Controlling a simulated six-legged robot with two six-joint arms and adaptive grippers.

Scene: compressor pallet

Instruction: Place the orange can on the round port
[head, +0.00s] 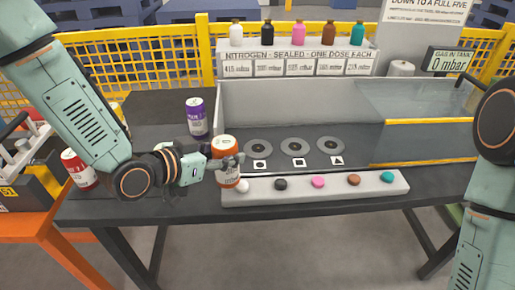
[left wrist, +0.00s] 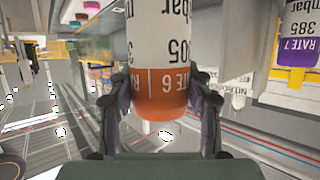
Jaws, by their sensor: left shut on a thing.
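The orange can (head: 226,147), white-labelled with an orange top and base, is upright in my left gripper (head: 231,163). The gripper is shut on it; in the left wrist view the fingers (left wrist: 159,108) flank the orange can (left wrist: 162,60), which reads "RATE 6". The can is at the left end of the front ledge, left of the ports. The round port (head: 258,146) is a grey disc with a dark centre, behind a circle mark (head: 260,164). It is the leftmost of three discs and looks empty. My right gripper is outside the frames.
A square-marked port (head: 296,145) and a triangle-marked port (head: 330,145) lie to the right. A purple can (head: 196,118) stands behind my gripper, a red can (head: 79,168) at left. Coloured buttons line the front ledge (head: 335,187). The bin's grey back wall (head: 290,104) rises behind the ports.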

